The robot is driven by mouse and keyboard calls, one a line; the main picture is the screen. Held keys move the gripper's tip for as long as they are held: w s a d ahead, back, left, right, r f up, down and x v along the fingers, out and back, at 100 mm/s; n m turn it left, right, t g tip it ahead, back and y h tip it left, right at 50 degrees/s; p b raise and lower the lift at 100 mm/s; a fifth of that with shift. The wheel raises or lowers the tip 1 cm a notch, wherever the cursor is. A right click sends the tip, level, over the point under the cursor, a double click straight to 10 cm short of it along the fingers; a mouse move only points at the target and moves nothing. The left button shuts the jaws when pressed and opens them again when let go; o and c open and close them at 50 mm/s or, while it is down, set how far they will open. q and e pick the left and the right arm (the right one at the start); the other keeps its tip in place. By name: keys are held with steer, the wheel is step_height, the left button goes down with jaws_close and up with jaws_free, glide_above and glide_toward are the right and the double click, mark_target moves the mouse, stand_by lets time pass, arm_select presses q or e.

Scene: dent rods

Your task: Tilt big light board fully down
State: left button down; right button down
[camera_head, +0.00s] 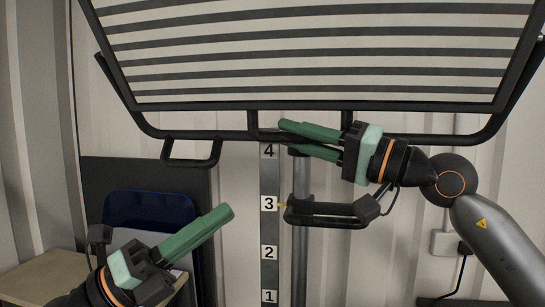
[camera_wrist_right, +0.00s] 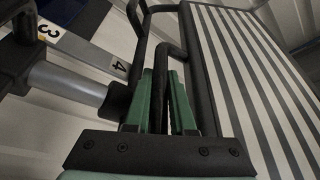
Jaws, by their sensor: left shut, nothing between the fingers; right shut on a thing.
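The big light board (camera_head: 318,72) fills the top of the head view, a striped panel in a black frame, tilted. It also shows on the right of the right wrist view (camera_wrist_right: 240,70). A black handle (camera_head: 253,124) hangs under its lower edge at the middle. My right gripper (camera_head: 284,136) is shut on this handle; in the right wrist view the bar runs down between the green fingers (camera_wrist_right: 168,85). My left gripper (camera_head: 228,213) is shut and empty, low on the left, apart from the board and pointing up to the right.
A second black handle (camera_head: 192,162) hangs from the frame tube on the left. A pole (camera_head: 300,240) and a numbered scale strip (camera_head: 269,228) stand below the board. A black bracket (camera_head: 330,213) sits below my right gripper. A blue chair back (camera_head: 150,208) and a table (camera_head: 40,275) are at lower left.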

arm_select(q)
glide_toward(295, 141)
steer(key=s+d, duration=0.1)
steer(key=d, duration=0.2)
steer(key=shift+w+d+r, duration=0.35)
steer(key=shift+w+r, duration=0.2)
steer(key=shift+w+d+r, duration=0.35)
steer(key=shift+w+r, duration=0.15)
steer(key=shift+r, duration=0.1)
steer(key=shift+w+d+r, duration=0.1)
steer(key=shift+w+r, duration=0.25)
steer(key=shift+w, duration=0.05)
arm_select(e)
steer(key=shift+f, duration=0.1)
